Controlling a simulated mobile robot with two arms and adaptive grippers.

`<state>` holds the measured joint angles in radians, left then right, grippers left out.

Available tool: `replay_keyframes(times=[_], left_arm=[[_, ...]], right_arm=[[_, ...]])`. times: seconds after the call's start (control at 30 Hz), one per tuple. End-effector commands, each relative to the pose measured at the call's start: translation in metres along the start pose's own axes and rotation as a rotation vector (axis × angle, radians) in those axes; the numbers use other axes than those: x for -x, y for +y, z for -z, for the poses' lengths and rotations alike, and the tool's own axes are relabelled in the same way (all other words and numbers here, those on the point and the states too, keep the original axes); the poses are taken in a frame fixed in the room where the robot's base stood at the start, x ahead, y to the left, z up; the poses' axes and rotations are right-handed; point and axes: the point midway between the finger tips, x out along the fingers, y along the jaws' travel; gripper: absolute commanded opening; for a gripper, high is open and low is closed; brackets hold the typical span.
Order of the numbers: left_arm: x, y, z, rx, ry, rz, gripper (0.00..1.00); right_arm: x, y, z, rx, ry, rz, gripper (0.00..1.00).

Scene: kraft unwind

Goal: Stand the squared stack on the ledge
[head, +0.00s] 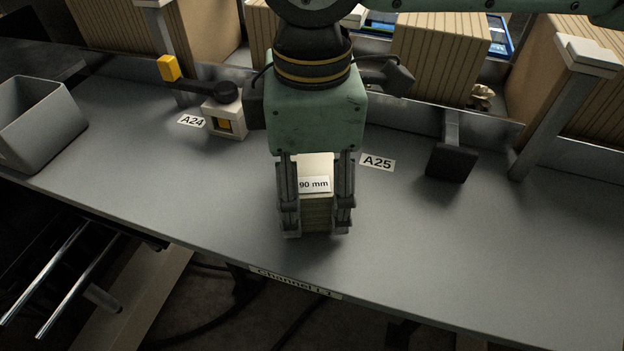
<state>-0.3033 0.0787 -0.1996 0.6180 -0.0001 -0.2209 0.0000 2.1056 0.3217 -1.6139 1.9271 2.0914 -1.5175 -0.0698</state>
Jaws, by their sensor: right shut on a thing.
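The squared stack (316,211) is a small block of layered pale sheets with a label reading "90 mm" on it. My right gripper (316,222) comes down from the top of the head view and is shut on the stack, one finger on each side. The stack looks upright over the grey ledge (420,240), near its front edge. I cannot tell whether its bottom touches the surface. My left gripper is not in view.
A grey open bin (38,120) stands at the left. A small white device with a yellow part (225,118) is near label A24 (191,121). A dark block on a post (452,162) stands right of label A25 (377,162). The ledge's right front is clear.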

Motion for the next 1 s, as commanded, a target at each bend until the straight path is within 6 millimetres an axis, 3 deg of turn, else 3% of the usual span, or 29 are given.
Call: replay_keyframes(times=[0.07,0.37,0.6,1.0], left_arm=[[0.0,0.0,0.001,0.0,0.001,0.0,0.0],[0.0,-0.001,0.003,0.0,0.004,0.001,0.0],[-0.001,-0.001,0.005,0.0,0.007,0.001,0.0],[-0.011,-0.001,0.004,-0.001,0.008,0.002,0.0]], right_arm=[[0.0,0.0,0.0,0.0,0.0,0.0,0.37],[0.006,0.001,0.001,-0.001,0.002,-0.001,0.37],[0.04,0.001,0.001,-0.001,0.004,-0.001,0.37],[0.091,-0.067,-0.052,0.0,0.002,-0.003,0.37]])
